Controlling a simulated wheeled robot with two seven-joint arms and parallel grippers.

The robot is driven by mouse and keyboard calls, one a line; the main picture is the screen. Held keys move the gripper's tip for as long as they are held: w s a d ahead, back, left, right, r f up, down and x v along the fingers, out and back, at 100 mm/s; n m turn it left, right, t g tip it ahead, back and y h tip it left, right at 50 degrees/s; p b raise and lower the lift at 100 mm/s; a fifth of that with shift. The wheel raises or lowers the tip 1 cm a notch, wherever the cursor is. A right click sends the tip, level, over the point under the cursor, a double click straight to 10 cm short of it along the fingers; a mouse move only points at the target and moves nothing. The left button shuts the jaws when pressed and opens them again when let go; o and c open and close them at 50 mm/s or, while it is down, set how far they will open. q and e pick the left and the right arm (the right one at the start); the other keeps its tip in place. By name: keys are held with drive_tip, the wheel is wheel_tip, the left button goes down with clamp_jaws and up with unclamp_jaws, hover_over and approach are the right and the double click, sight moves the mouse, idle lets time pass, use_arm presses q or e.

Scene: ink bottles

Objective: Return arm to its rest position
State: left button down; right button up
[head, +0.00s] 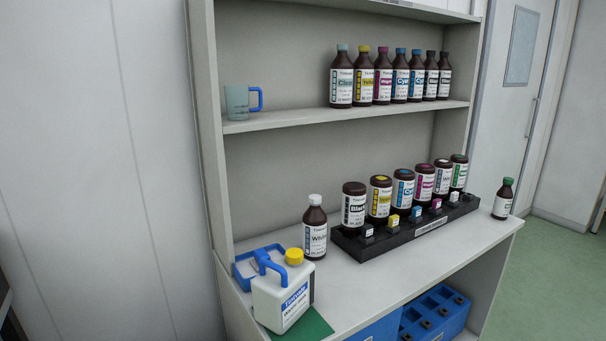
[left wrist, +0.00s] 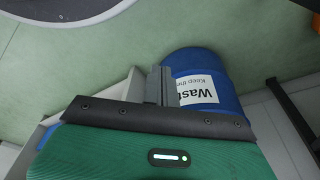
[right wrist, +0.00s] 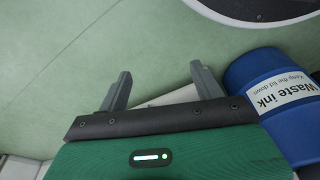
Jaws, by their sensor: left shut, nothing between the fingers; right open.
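My left gripper (left wrist: 160,84) shows in the left wrist view with its two grey fingers together and nothing between them. My right gripper (right wrist: 160,76) shows in the right wrist view with its fingers spread wide and empty. Both hang over the green floor, clear of the bench. Neither arm shows in the head view. A blue waste ink drum (left wrist: 210,88) stands beyond the left fingers; it also shows in the right wrist view (right wrist: 262,72), right of the open fingers. I see no contact between the drum and either gripper.
The bench (head: 398,262) carries a black rack (head: 372,248) of ink bottles, a white-capped bottle (head: 315,232), a green-capped bottle (head: 503,200) and a white jug (head: 283,297). Several bottles and a mug (head: 238,102) stand on the shelf (head: 290,121). A blue crate (head: 436,316) sits below.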

use_arm(q)
drive_tip(key=s+a+f+p, duration=0.2)
drive_tip(key=s+f+p, duration=0.3)
drive_tip(key=s, duration=0.4)
drive_tip(key=s+a+f+g+p, duration=0.1)
drive_tip(key=s+a+f+p, duration=0.2)
drive_tip(key=s, duration=0.7)
wheel_tip(320, 180, down, 3)
drive_tip(key=p, duration=0.2)
drive_tip(key=shift+s+a+f+p, duration=0.15)
drive_tip(key=shift+a+p, duration=0.05)
drive_tip(key=shift+p, duration=0.15)
use_arm(e)
drive_tip(key=s+d+f, duration=0.2)
drive_tip(key=s+f, duration=0.3)
drive_tip(key=s, duration=0.4)
drive_tip(key=s+d+f+g, duration=0.1)
drive_tip(key=s+d+f, duration=0.2)
drive_tip(key=s+f, duration=0.3)
drive_tip(key=s, duration=0.4)
drive_tip(key=shift+s+d+f, duration=0.15)
drive_tip(key=shift+d, duration=0.05)
